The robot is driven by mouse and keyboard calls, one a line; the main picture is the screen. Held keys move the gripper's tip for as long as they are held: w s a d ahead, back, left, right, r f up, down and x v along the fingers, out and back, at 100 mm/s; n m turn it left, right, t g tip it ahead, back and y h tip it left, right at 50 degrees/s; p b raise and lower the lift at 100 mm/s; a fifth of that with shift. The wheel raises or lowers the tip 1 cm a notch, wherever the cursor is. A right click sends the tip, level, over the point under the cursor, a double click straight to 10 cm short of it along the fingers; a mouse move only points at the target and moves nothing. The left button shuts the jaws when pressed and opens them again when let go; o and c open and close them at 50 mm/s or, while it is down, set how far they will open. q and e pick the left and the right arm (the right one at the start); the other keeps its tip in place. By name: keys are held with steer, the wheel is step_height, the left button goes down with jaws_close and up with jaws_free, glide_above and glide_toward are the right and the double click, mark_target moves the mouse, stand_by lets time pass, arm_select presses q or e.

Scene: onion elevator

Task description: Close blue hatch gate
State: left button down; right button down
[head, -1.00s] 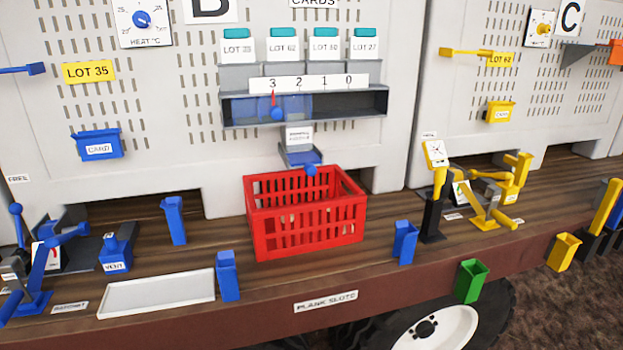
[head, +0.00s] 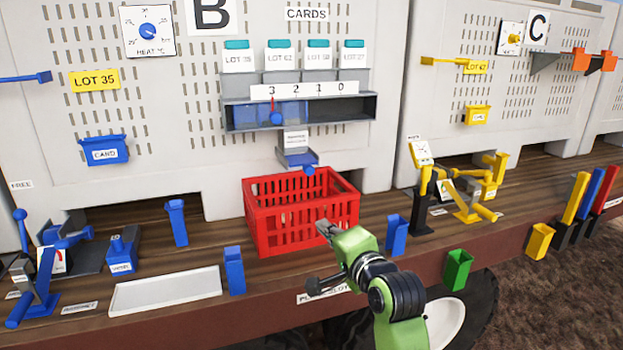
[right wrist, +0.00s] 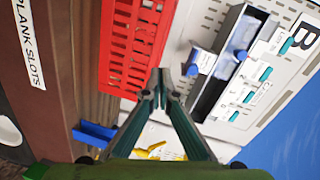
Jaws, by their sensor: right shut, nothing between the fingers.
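The shelf with the 3-2-1-0 scale carries a blue sliding panel (head: 255,115) with a blue knob (head: 277,118) and red pointer, standing by the 3. Below it a small chute (head: 298,156) ends in a blue knob (head: 308,171) above the red crate; I cannot tell which of these is the hatch gate. My right gripper (head: 322,227) is shut and empty, in front of the crate's right part and below the chute. In the right wrist view its fingers (right wrist: 159,80) meet close to the chute knob (right wrist: 191,70) in the picture, apparently apart from it. My left gripper is not in view.
The red crate (head: 270,225) stands on the wooden deck under the chute. Blue holders (head: 235,271) and (head: 397,234), a white tray (head: 165,308) and a green holder (head: 458,269) are along the front. Card holders (head: 295,77) sit above the shelf.

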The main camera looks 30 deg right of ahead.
step_height(320, 180, up, 7)
steer(key=s+d+m+t+h, duration=0.1)
steer(key=s+d+m, duration=0.1)
steer(key=m, duration=0.1)
steer(key=p, duration=0.4)
glide_toward(306, 165)
steer(key=w, duration=0.1)
steer(key=w+d+f, duration=0.1)
steer(key=w, duration=0.1)
steer(key=w+d, duration=0.1)
steer(key=shift+w+f, duration=0.25)
steer(key=shift+w, duration=0.25)
steer(key=shift+t, duration=0.3)
steer(key=x, duration=0.7)
steer(key=shift+a, duration=0.1)
steer(key=shift+r, duration=0.2)
